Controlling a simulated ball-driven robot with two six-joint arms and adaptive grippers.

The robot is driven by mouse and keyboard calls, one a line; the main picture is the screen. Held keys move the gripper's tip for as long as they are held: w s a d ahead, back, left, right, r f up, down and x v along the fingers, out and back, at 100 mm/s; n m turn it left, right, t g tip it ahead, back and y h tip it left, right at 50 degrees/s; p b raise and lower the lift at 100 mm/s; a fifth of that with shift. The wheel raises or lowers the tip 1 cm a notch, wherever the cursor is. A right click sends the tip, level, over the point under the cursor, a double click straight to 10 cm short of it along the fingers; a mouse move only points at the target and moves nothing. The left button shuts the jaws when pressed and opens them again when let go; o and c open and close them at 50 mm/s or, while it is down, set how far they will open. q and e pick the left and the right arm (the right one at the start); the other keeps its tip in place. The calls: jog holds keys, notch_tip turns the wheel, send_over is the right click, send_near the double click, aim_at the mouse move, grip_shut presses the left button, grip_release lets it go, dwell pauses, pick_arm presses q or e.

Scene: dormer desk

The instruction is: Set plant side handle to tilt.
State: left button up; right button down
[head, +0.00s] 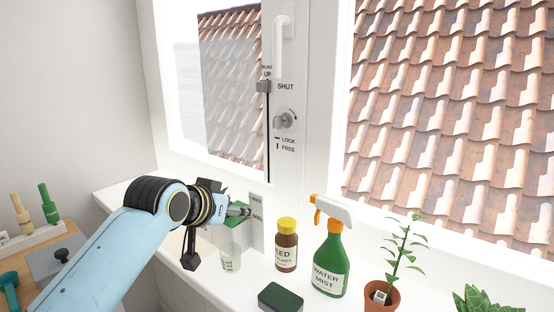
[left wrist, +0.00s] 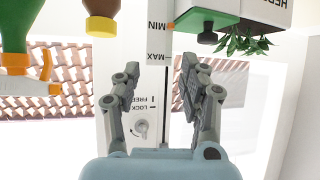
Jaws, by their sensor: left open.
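A white window handle (head: 279,48) is on the frame in the head view, its lever pointing down above the printed word SHUT. No tilt label is readable, and I cannot tell whether this is the plant side handle. A round grey knob (head: 286,120) sits below it, above LOCK and FREE; it also shows upside down in the left wrist view (left wrist: 141,127). My left gripper (head: 244,211) is open and empty, low over the sill and well below the handle. Its two spread fingers show in the left wrist view (left wrist: 157,68). My right gripper is not in view.
A grey MIN/MAX plate (left wrist: 158,42) and a green piece (left wrist: 207,24) by herb leaves are close to the gripper. A clear cup (head: 230,257), brown bottle (head: 286,252), green spray bottle (head: 329,265), dark green box (head: 281,297) and potted plant (head: 382,297) crowd the sill.

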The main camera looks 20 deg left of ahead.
pick_arm(q)
jog(key=w+d+r+t+h+p, duration=0.1)
jog(key=w+r+t, duration=0.15)
jog(key=r, duration=0.65)
jog(key=w+d+r+t, duration=0.1)
jog(key=w+r, duration=0.2)
jog(key=r, duration=0.6)
jog(key=m+t+h+p, duration=0.1)
jog(key=t, duration=0.2)
send_near(275, 43)
jog(key=w, duration=0.4)
jog(key=w+d+p, duration=0.1)
jog(key=w, duration=0.4)
jog(key=shift+w+d+r+p, duration=0.15)
jog(key=shift+w+p, duration=0.05)
jog(key=shift+p, duration=0.1)
jog(key=shift+w+d, duration=0.15)
jog(key=shift+w, duration=0.7)
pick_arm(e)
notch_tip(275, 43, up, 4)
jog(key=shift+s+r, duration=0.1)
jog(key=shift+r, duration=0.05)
pick_arm(q)
grip_shut()
jog(key=shift+w+f+g, duration=0.2)
jog(key=shift+f+g, duration=0.05)
jog(key=shift+f, duration=0.1)
